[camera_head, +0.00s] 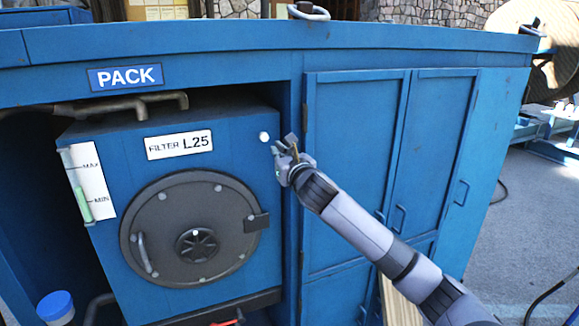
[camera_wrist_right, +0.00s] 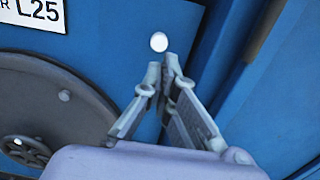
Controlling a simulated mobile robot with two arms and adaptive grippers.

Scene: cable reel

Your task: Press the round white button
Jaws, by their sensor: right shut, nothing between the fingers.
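The round white button (camera_head: 264,136) sits on the blue filter box, right of the FILTER L25 label. In the right wrist view the button (camera_wrist_right: 159,42) shows just beyond my fingertips. My right gripper (camera_head: 277,149) is just right of and below the button in the head view. Its fingers are shut and empty; they also show in the right wrist view (camera_wrist_right: 162,75). I see a small gap in the picture between fingertips and button; whether they touch in depth I cannot tell. My left gripper is not in view.
The blue filter box (camera_head: 255,170) has a round dark hatch (camera_head: 163,215) with a handle and a level gauge (camera_head: 87,184) at left. Blue cabinet doors (camera_head: 350,130) stand right of the box, behind my arm. A blue-capped container (camera_head: 56,306) is at lower left.

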